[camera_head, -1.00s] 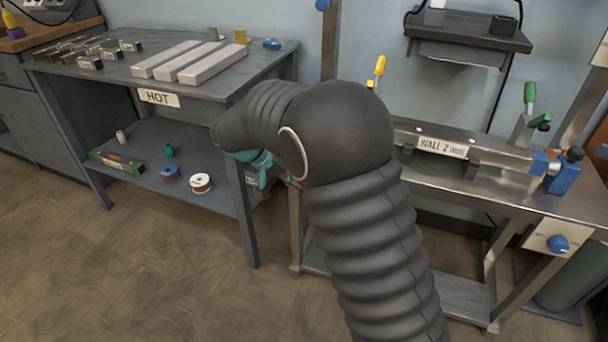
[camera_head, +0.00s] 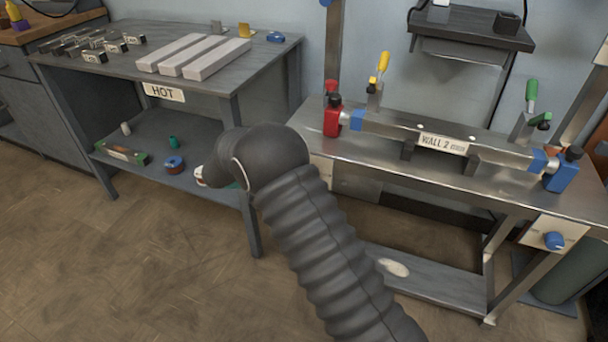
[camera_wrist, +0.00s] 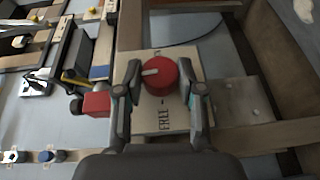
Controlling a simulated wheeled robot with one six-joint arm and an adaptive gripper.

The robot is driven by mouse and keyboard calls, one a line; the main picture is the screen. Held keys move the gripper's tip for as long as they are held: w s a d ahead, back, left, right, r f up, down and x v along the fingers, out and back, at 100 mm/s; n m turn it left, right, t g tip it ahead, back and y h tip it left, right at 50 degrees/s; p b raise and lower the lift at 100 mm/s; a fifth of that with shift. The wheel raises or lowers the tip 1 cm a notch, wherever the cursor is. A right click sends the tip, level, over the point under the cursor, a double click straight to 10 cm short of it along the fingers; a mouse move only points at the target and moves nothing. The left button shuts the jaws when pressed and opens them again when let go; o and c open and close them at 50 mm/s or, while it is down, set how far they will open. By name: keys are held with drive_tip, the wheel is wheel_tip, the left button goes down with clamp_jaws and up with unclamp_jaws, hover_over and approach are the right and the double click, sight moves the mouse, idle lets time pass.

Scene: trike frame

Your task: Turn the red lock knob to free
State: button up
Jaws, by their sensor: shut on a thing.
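The red lock knob (camera_wrist: 162,76) sits on a pale plate (camera_wrist: 172,119) in the wrist view. Its white mark points to the left of the picture. In the head view my own arm covers the gripper, and the knob is not seen there.
A steel bench (camera_head: 385,177) carries a tube fixture marked WALL 2 (camera_head: 443,144), with a red clamp block (camera_head: 332,119) and a blue one (camera_head: 560,174). A grey table (camera_head: 190,84) marked HOT stands left. Open floor lies in front.

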drive_tip(key=shift+h, duration=0.4)
drive_tip(key=shift+f, duration=0.1)
drive_tip(key=o, duration=1.2)
drive_tip(key=shift+c, duration=0.2)
